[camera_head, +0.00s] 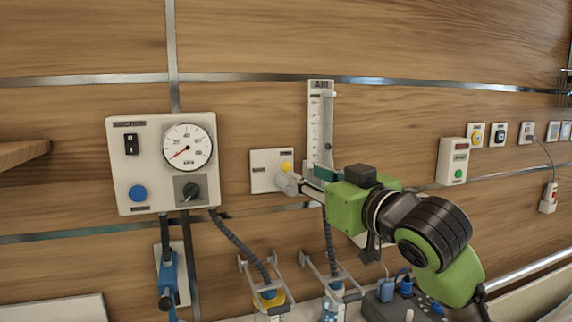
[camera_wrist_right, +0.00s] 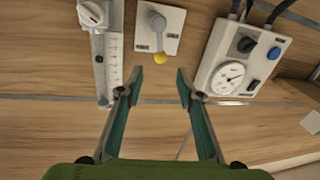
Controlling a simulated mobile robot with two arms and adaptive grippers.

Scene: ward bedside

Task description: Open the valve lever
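The valve lever (camera_head: 287,184) is a grey handle on a white wall plate (camera_head: 261,178), with a yellow ball at its end. In the right wrist view the lever (camera_wrist_right: 157,22) stands out from its plate, and its yellow ball (camera_wrist_right: 160,58) lies beyond my fingertips, roughly in line with the gap between them. My right gripper (camera_wrist_right: 157,88) is open and empty, with green-padded fingers apart. In the head view my right gripper (camera_head: 308,187) reaches in from the right, close to the lever. Contact cannot be seen. My left gripper is out of view.
A flowmeter column (camera_head: 320,125) stands just right of the lever plate. A gauge panel (camera_head: 128,170) with a dial, switch and knobs is to the left. Hoses and bottles (camera_head: 270,297) hang below. A blue device (camera_head: 168,280) is at lower left.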

